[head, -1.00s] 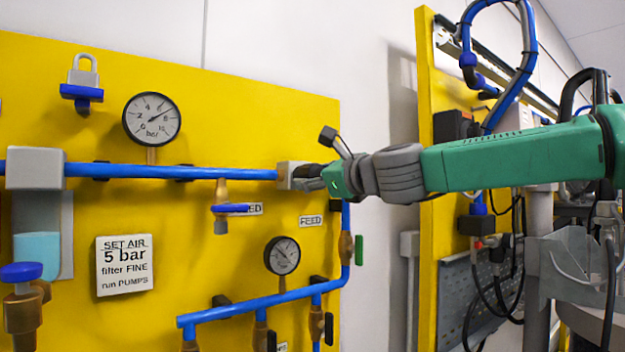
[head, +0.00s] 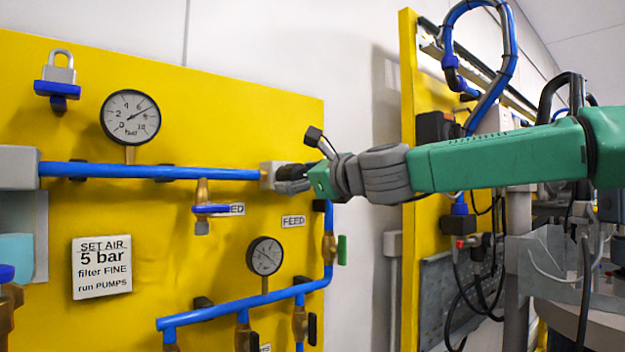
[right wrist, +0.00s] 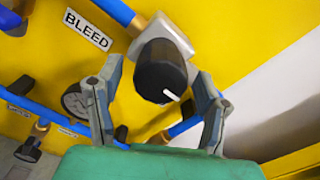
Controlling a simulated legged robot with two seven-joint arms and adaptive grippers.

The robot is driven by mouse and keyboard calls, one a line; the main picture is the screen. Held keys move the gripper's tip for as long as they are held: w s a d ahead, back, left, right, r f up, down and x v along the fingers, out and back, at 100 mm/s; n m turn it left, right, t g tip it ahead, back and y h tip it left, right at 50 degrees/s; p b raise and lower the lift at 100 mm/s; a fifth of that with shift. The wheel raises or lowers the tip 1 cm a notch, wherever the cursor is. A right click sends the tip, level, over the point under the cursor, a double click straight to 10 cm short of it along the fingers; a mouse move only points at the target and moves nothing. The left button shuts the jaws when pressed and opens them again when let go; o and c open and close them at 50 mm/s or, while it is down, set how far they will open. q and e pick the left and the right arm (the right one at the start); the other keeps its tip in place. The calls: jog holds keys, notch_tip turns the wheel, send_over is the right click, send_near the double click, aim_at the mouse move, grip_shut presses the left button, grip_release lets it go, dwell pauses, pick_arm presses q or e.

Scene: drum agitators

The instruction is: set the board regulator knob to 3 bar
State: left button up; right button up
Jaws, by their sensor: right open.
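The black regulator knob (right wrist: 160,72) has a white pointer mark, which points to the lower right in the right wrist view. It sits on a grey regulator body (head: 267,176) at the right end of the upper blue pipe. My right gripper (right wrist: 162,76) is open, with one finger on each side of the knob; I cannot tell whether either touches it. In the head view my right gripper (head: 293,178) largely hides the knob. The upper gauge (head: 130,117) is marked in bar and its needle points to the upper right, past 6. My left gripper is out of view.
A sign (head: 101,267) reads "SET AIR 5 bar". A smaller gauge (head: 265,256), a blue bleed valve (head: 208,209) and lower blue pipes (head: 245,304) are below the regulator. A blue lockout with padlock (head: 57,82) is at upper left. Bare wall lies right of the board.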

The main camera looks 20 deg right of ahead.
jog(key=v, duration=1.1)
